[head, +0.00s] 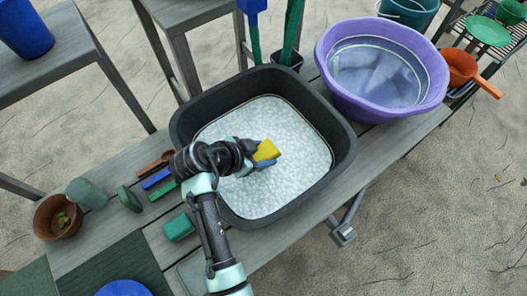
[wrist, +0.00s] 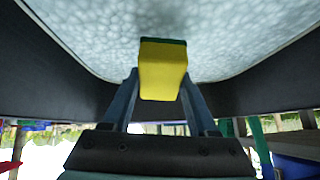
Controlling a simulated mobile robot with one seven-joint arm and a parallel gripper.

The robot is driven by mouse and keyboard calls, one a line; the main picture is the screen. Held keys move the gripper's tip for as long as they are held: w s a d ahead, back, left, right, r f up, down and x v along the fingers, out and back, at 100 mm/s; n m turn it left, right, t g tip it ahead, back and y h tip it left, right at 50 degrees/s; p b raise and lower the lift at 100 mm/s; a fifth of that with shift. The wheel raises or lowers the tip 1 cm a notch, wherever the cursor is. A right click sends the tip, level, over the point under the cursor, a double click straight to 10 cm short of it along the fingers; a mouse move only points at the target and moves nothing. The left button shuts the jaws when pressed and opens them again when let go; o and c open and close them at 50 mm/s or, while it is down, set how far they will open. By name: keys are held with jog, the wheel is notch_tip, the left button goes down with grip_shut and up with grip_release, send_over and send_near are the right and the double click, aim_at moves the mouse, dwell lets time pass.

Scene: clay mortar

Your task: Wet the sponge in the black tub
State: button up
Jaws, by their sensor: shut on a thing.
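The black tub (head: 342,160) stands on the grey bench and holds pale, foamy-looking liquid (head: 300,140). My gripper (head: 264,161) reaches in over the tub's near left side and is shut on the yellow sponge (head: 267,150). In the wrist view, the sponge (wrist: 162,70) sits between the two fingers of my gripper (wrist: 161,82), with a dark green layer along its far edge. The liquid surface (wrist: 225,40) lies just beyond the sponge. I cannot tell whether the sponge touches the liquid.
A purple basin (head: 325,55) of water stands right of the tub. Left of the tub lie a green block (head: 179,227), small brushes (head: 157,179) and a brown pot (head: 57,217). A blue bucket (head: 24,28) stands on another bench at the upper left.

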jog(key=shift+g, duration=0.5)
jog(key=shift+s+r+p, duration=0.2)
jog(key=shift+r+p, duration=1)
jog(key=shift+p, duration=0.45)
jog(key=shift+s+r+p, duration=0.15)
jog(key=shift+r+p, duration=1)
jog(key=shift+p, duration=0.5)
jog(key=shift+s+r+p, duration=0.2)
jog(key=shift+r+p, duration=1)
jog(key=shift+p, duration=0.45)
jog(key=shift+r, duration=0.1)
notch_tip(320, 180, up, 8)
jog(key=p, duration=0.5)
jog(key=n+t+y+b, duration=0.3)
jog(key=n+y+b, duration=0.25)
jog(key=n, duration=0.55)
send_near(262, 158)
jog(key=shift+s+d+r+y+p, duration=0.15)
jog(key=shift+d+r+y, duration=0.05)
jog(key=shift+r, duration=0.2)
jog(key=shift+s+d+r+y+p, duration=0.15)
jog(key=shift+d+r, duration=0.1)
jog(key=shift+r, duration=0.15)
